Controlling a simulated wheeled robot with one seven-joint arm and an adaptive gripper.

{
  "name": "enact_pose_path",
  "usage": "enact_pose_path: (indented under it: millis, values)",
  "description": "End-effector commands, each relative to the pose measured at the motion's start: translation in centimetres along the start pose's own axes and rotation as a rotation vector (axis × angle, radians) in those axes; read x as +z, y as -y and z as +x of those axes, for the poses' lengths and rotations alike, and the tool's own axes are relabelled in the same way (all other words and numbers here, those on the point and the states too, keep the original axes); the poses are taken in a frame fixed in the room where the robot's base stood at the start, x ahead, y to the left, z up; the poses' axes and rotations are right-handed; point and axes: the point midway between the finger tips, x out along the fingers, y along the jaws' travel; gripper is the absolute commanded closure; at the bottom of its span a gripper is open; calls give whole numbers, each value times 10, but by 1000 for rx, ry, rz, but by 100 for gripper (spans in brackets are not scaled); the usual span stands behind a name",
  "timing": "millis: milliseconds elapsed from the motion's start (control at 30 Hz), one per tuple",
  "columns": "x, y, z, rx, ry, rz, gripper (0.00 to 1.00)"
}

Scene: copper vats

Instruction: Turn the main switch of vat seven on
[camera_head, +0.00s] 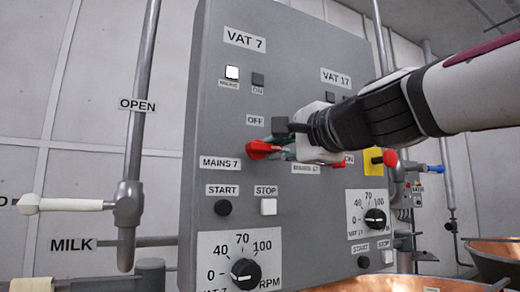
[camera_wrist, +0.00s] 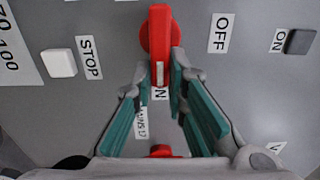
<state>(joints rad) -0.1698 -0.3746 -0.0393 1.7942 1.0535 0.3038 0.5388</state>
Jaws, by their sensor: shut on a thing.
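The red main switch of vat seven (camera_head: 261,149) is on the grey panel, above the MAINS 7 label (camera_head: 220,163) and below OFF (camera_head: 255,120). My gripper (camera_head: 285,152) reaches in from the right and is shut on the switch's handle. In the wrist view, the handle of the red switch (camera_wrist: 159,35) runs down between my green-padded fingertips (camera_wrist: 163,72). The handle points sideways to the panel's right, toward a label ending in N that my fingers partly hide. The lamp (camera_head: 231,72) under VAT 7 looks bright white; the small square beside it is dark.
A second red switch (camera_wrist: 161,151), by the MAINS 17 label, is close under my gripper and mostly hidden. START (camera_head: 223,208) and STOP (camera_head: 268,207) buttons and an RPM dial (camera_head: 245,272) are below.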

Motion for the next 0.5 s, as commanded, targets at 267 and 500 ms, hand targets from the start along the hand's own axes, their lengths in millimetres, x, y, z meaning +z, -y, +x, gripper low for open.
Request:
enact_pose_path:
  millis: [267, 500]
  values:
    - [0, -2, 0, 4, 1, 1, 73]
    - [0, -1, 0, 2, 0, 0, 67]
